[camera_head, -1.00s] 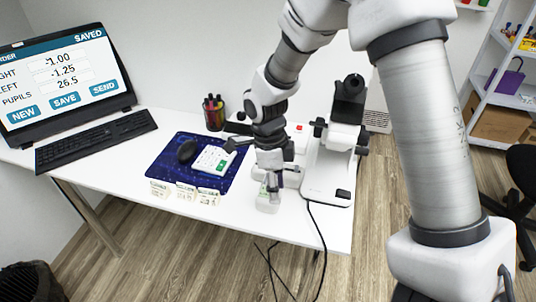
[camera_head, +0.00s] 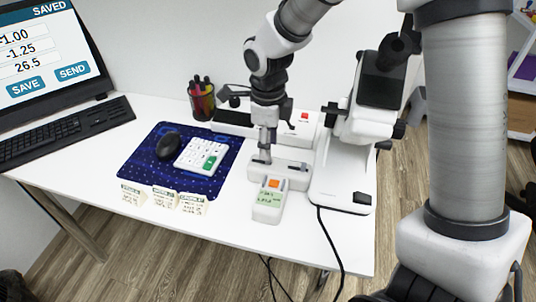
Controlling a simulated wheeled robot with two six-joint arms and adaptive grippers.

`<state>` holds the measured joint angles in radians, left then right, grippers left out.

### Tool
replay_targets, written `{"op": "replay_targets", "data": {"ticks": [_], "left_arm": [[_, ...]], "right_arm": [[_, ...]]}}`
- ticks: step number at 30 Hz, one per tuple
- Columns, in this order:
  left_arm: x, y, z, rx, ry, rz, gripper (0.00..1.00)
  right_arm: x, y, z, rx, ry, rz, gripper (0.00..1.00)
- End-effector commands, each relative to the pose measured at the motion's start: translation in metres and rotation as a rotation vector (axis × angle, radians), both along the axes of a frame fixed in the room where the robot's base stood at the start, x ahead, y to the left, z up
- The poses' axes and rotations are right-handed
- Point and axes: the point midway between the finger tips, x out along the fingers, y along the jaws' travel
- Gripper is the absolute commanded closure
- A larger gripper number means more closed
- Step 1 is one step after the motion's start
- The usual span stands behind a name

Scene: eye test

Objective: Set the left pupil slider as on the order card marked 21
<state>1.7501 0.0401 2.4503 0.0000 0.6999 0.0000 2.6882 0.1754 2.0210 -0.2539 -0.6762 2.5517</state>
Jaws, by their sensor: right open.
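A white handheld meter (camera_head: 267,214) with a green display and an orange button lies near the desk's front edge. A white crossbar (camera_head: 284,172) is behind its body, with small dark marks that may be sliders; I cannot tell their settings. My right gripper (camera_head: 265,152) points down at the left part of the crossbar, open; whether it touches is unclear. Three small order cards stand along the front left: one (camera_head: 132,194), one in the middle (camera_head: 164,198) and one at the right (camera_head: 193,204). Their print is too small to read. My left gripper is not in view.
A monitor (camera_head: 45,50) reading SAVED and a keyboard (camera_head: 60,134) are at left. A blue mat (camera_head: 146,165) holds a mouse (camera_head: 168,146) and keypad (camera_head: 201,155). A pen cup (camera_head: 202,100) stands behind. A tall white instrument (camera_head: 341,180) stands close right of the meter.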

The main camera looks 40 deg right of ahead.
Motion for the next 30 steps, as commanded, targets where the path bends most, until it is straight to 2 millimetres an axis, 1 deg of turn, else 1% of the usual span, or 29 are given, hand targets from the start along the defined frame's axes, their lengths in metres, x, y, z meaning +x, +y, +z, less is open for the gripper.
{"op": "replay_targets", "data": {"ticks": [1,3,6,14,18,23,25,27,30], "left_arm": [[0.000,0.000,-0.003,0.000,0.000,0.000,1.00],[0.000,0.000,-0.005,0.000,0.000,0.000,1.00],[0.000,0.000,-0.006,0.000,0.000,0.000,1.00],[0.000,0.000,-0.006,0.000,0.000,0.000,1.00],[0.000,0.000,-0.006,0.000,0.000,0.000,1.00],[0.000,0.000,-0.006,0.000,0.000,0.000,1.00],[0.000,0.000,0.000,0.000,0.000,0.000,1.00],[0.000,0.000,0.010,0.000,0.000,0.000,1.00],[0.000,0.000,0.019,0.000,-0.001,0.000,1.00]], "right_arm": [[-0.001,0.000,-0.013,0.001,0.005,0.000,0.56],[-0.001,0.000,-0.025,0.001,0.005,0.000,0.56],[-0.001,0.000,-0.035,0.001,0.003,0.001,0.56],[0.000,0.000,-0.037,0.001,0.001,0.000,0.56],[0.000,0.000,-0.037,0.001,0.001,0.001,1.00],[0.000,0.000,-0.037,0.001,0.001,0.001,1.00],[0.002,0.002,-0.034,-0.001,0.002,0.001,1.00],[0.009,0.008,-0.032,-0.002,0.005,-0.001,1.00],[0.018,0.016,-0.033,-0.002,0.004,0.000,1.00]]}}
